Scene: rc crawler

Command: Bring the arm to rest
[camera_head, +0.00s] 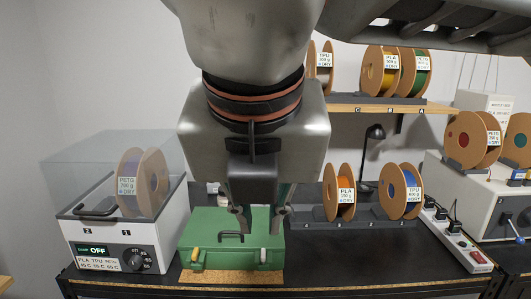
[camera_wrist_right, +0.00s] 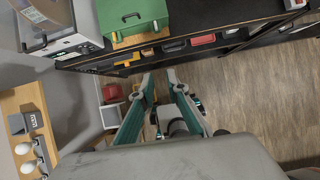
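My right arm comes down from the top of the head view. Its gripper (camera_head: 259,212) appears in front of the green case (camera_head: 215,256) and partly covers it. In the right wrist view the two fingers of this gripper (camera_wrist_right: 159,75) stand apart, with nothing held between them. Wood floor and the table's front edge lie beyond the tips. The green case, with a dark handle and closed lid, sits on a wooden mat (camera_head: 200,276); it also shows in the wrist view (camera_wrist_right: 130,12), beyond the gripper. My left gripper is in neither view.
A filament dryer (camera_head: 112,247) marked OFF holds a PETG spool (camera_head: 130,177) left of the case. PLA (camera_head: 340,195) and TPU (camera_head: 402,187) spools stand on a dark rack to the right. A power strip (camera_head: 455,240) lies farther right. More spools sit on a shelf (camera_head: 390,106).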

